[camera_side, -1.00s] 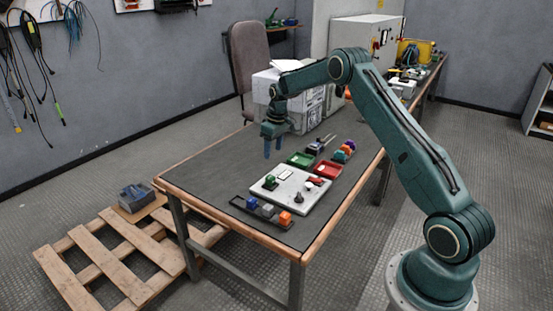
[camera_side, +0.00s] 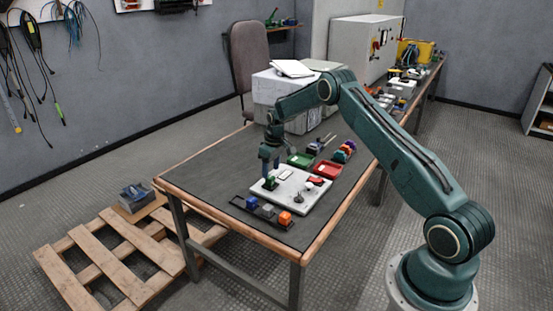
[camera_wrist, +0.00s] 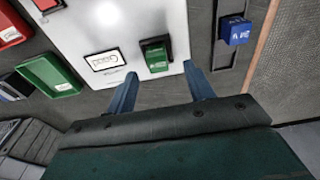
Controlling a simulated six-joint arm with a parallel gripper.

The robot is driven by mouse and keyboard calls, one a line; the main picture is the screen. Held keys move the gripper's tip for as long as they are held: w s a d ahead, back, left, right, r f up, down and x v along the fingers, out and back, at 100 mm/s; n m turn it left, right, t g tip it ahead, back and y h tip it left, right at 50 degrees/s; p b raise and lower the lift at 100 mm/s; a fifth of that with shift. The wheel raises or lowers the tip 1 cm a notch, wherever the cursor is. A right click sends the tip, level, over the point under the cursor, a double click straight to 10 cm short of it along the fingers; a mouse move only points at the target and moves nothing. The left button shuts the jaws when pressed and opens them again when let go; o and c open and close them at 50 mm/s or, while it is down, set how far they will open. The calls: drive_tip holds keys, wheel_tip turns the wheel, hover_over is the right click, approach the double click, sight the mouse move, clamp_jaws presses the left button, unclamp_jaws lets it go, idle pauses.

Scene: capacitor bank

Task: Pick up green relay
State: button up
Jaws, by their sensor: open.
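The green relay (camera_side: 270,183) stands on the white panel (camera_side: 290,200) near its left corner. In the wrist view the green relay (camera_wrist: 156,56) shows just beyond my fingertips, beside a printed label on the panel. My gripper (camera_side: 270,165) is low over that corner of the panel, close to the relay. In the wrist view my gripper (camera_wrist: 160,82) has its two blue fingers apart, with nothing between them. The relay lies ahead of the gap. I cannot tell whether a finger touches it.
A blue block (camera_side: 252,202), a grey block (camera_side: 267,210) and an orange block (camera_side: 285,218) sit in a dark rail in front of the panel. A green tray (camera_side: 301,159) and a red tray (camera_side: 327,169) stand behind it. The table's left part is clear.

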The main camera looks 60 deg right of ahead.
sight(270, 177)
drive_tip(key=shift+f, duration=0.15)
drive_tip(key=shift+w+d+f, duration=0.1)
drive_tip(key=shift+w+f, duration=0.1)
drive_tip(key=shift+f, duration=1)
drive_tip(key=shift+w+d+f, duration=0.1)
drive_tip(key=shift+w+f, duration=0.1)
drive_tip(key=shift+f, duration=1)
clamp_jaws()
wheel_tip(270, 177, up, 20)
